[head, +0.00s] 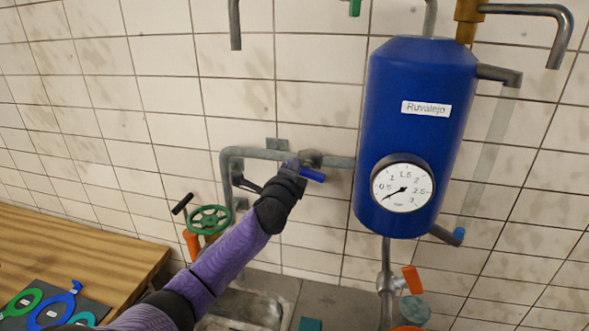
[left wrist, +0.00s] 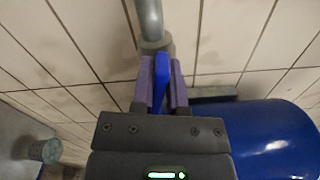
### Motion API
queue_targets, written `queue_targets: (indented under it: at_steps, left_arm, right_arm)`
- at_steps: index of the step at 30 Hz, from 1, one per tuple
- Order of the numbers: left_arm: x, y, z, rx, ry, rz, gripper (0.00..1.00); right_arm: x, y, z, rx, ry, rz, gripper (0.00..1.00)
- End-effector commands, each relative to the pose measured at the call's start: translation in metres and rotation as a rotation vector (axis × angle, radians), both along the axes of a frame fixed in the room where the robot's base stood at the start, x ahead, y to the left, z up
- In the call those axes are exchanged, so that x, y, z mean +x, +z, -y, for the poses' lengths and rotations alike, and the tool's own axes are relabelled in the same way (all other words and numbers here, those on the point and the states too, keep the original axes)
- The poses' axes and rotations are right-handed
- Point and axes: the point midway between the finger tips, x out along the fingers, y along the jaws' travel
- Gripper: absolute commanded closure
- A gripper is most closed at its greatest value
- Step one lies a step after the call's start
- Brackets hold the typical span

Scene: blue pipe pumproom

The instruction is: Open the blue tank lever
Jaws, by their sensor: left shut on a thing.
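The blue tank (head: 415,120) with a white dial gauge (head: 402,188) hangs on the tiled wall in the head view. A grey pipe (head: 262,153) joins its left side, and a valve with a blue lever (head: 313,175) sits on that pipe. My left gripper (head: 296,170) is at the valve, with the lever's end showing just right of it. In the left wrist view the two fingers lie on either side of the blue lever (left wrist: 162,70), shut on it, below the valve body. The gauge needle points to the low left. My right gripper is not in view.
A green handwheel (head: 209,219) and an orange handle (head: 192,244) are left of my left arm. An orange-handled valve (head: 412,280) is on the pipe under the tank. A wooden table (head: 75,245) stands at the left.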

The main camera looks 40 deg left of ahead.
Motion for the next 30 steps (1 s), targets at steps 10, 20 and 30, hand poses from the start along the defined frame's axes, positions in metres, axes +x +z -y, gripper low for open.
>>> queue_targets:
  at_steps: [10, 20, 30]
  left_arm:
    - [-0.0004, -0.0064, -0.0006, -0.172, 0.0, 0.092, 1.0]
    - [-0.0005, -0.008, -0.0007, -0.23, 0.001, 0.123, 1.0]
    - [-0.0004, -0.0085, -0.0006, -0.236, 0.001, 0.125, 1.0]
  right_arm:
    - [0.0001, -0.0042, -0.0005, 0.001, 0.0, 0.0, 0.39]
    - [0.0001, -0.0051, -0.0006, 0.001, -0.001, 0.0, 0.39]
    - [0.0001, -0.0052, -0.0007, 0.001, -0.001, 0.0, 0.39]
